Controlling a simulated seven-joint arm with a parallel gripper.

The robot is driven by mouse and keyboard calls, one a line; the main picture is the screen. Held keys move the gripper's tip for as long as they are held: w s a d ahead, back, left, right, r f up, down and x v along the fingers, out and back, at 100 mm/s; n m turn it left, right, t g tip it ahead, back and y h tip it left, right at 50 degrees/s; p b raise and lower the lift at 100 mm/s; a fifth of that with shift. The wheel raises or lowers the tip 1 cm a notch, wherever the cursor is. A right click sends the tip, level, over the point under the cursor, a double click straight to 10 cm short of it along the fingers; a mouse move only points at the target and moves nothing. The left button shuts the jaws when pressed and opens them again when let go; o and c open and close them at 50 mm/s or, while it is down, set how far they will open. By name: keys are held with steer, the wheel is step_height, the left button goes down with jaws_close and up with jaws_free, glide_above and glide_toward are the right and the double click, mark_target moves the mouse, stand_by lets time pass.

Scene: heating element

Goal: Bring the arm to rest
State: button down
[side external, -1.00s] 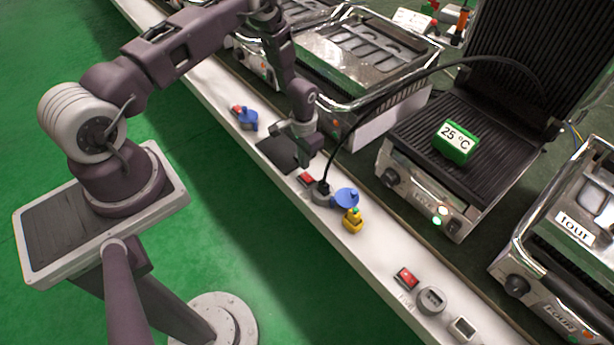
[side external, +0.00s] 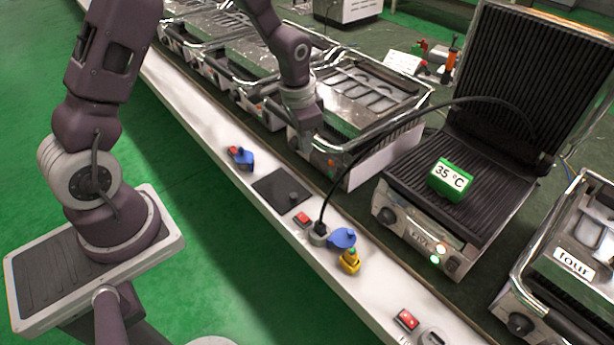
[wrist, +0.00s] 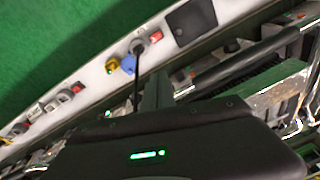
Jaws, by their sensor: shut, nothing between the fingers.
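My gripper (side external: 309,142) is raised in front of the grills, above the back edge of the white ledge. It is shut and empty; its finger (wrist: 155,92) shows narrow in the wrist view. The open grill (side external: 465,190) on the right has ribbed plates and its lid up. A green block (side external: 450,180) on its lower plate reads 35 °C. A black plug stands in the grey socket (side external: 319,236), with a cable running to the open grill. The green and white lamps on this grill's front are lit.
The white ledge (side external: 215,130) carries a red switch (side external: 302,219), a blue padlock-like piece (side external: 342,238), a yellow piece (side external: 349,261) and a dark square plate (side external: 282,188). The cable (side external: 400,115) arches close to my gripper's right. Green floor lies open on the left.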

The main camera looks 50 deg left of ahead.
steer(key=s+d+r+n+t, duration=0.1)
steer(key=s+d+r, duration=0.1)
steer(key=s+r, duration=0.55)
steer(key=s+d+r+n+t, duration=0.15)
steer(key=s+r, duration=0.25)
steer(key=r, duration=0.7)
steer(key=s+d+r, duration=0.1)
steer(key=s, duration=0.5)
steer(key=s+d+r+t, duration=0.1)
steer(key=s+r, duration=0.1)
steer(key=s, duration=0.5)
steer(key=shift+d+r+n+h, duration=0.25)
steer(key=shift+d+n+h, duration=0.1)
steer(key=shift+n, duration=0.1)
